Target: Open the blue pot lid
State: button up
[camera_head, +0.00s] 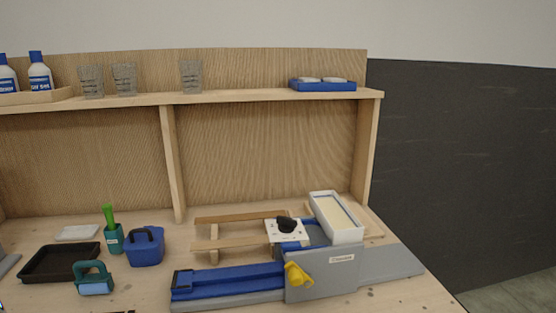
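The blue pot (146,254) stands upright on the workbench, left of the middle of the picture. A dark blue arched handle shows at its top. Its top looks covered, but the lid's edge is too small to make out. My gripper is not in view, and nothing is touching the pot.
A teal cup (113,240) with a green tool stands just left of the pot. A teal-handled roller (94,279) and a black tray (60,263) lie further left. A blue and grey machine (228,284) fills the right. Bare bench shows in front of the pot.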

aim_at(147, 237)
jog(key=k+j, duration=0.1)
jog(key=j, duration=0.3)
jog(key=k+j+z, duration=0.1)
jog(key=j, duration=0.3)
jog(key=k+j+z, duration=0.1)
jog(key=j, duration=0.25)
jog(key=i, duration=0.45)
